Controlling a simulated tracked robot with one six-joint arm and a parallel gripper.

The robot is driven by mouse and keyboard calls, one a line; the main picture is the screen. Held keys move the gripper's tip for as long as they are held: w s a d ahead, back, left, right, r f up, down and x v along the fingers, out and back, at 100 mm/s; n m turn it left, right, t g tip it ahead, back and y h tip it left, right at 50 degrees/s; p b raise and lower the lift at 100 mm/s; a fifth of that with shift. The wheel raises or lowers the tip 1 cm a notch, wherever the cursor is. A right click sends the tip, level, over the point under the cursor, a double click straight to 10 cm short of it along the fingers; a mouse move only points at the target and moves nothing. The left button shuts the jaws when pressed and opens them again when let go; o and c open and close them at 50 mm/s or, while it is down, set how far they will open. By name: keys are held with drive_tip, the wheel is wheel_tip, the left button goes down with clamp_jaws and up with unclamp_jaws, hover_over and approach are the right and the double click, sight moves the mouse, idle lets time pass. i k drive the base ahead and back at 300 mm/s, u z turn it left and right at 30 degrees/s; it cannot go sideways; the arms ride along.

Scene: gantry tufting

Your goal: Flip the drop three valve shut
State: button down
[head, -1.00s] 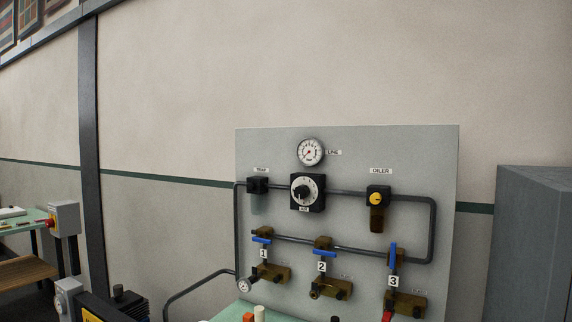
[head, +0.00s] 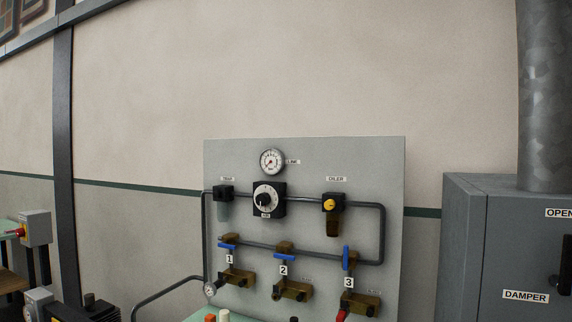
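The drop three valve has a blue lever (head: 346,258) at the lower right of the grey panel (head: 300,160), above the label 3 (head: 348,282). Its lever stands upright, in line with the drop below it. The blue levers of drop one (head: 229,246) and drop two (head: 284,257) lie crosswise, near horizontal. Something red (head: 342,316) hangs at the outlet below valve three, cut off by the frame's lower edge. My gripper does not show in the head view.
A grey cabinet (head: 460,250) marked DAMPER, with a dark handle and a thick duct on top, stands right of the panel. A green-topped surface (head: 235,317) with small items lies below the panel. A bent rail (head: 165,287) is at lower left.

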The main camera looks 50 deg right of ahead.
sight(346, 263)
drive_tip(key=z, duration=1.55)
drive_tip(key=k, duration=1.15)
drive_tip(key=u, duration=0.5)
drive_tip(key=i, duration=1.45)
